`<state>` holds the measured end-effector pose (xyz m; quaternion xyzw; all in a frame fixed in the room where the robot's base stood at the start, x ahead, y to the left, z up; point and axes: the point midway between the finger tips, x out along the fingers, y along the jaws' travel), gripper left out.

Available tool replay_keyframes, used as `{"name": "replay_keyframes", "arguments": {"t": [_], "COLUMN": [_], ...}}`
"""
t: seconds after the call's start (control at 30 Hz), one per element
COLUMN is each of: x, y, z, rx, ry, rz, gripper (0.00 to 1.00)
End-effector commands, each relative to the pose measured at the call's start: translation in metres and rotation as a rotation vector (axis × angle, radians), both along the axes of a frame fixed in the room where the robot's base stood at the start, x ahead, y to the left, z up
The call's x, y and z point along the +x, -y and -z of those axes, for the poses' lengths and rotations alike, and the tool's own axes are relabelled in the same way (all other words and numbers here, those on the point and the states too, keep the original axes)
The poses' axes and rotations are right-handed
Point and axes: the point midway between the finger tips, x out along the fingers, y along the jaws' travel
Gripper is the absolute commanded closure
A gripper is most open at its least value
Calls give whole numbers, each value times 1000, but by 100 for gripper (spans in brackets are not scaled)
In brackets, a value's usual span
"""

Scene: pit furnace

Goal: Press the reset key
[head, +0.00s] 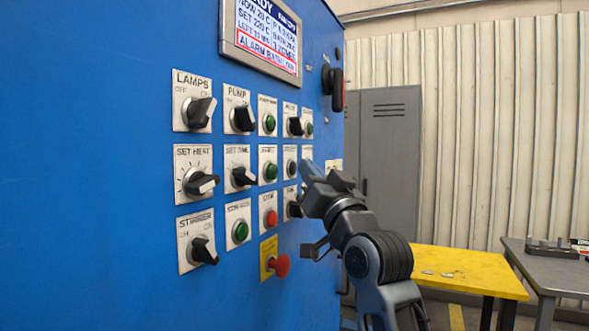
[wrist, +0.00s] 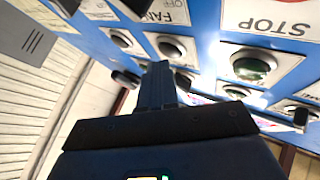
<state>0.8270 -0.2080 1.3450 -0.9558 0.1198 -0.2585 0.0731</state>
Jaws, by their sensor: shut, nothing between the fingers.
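My gripper (head: 306,166) is shut and empty, its tip up at the right-hand columns of the blue panel. In the wrist view its closed fingers (wrist: 160,68) point at the panel, close to a dark round button (wrist: 172,47) above the FAN knob's label. Whether the tip touches anything I cannot tell. That button also shows in the head view (head: 291,168), just left of the tip. No label legibly reads RESET; the small labels are blurred, and my gripper hides part of the rightmost column.
A green button (head: 270,172) sits above the red stop button (head: 271,218). A red mushroom button (head: 281,265) on a yellow plate juts out below. Knobs such as PUMP (head: 243,119) stick out at left. A yellow table (head: 460,268) and grey cabinet (head: 390,155) stand at right.

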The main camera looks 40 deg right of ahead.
Motion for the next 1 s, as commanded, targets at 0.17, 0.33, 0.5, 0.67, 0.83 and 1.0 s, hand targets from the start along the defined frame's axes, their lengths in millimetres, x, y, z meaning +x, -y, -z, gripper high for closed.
{"name": "replay_keyframes", "arguments": {"t": [0.17, 0.33, 0.5, 0.67, 0.83, 1.0], "x": [0, 0, 2, 4, 6, 7], "y": [0, 0, -1, -1, -2, -3], "z": [0, 0, 0, 0, 0, 0], "rx": [0, 0, 1, 1, 1, 1], "ry": [0, -1, -1, -1, -1, -1], "rz": [0, 0, -1, -2, -2, -2], "gripper": [100, 100, 100, 100, 100, 100]}}
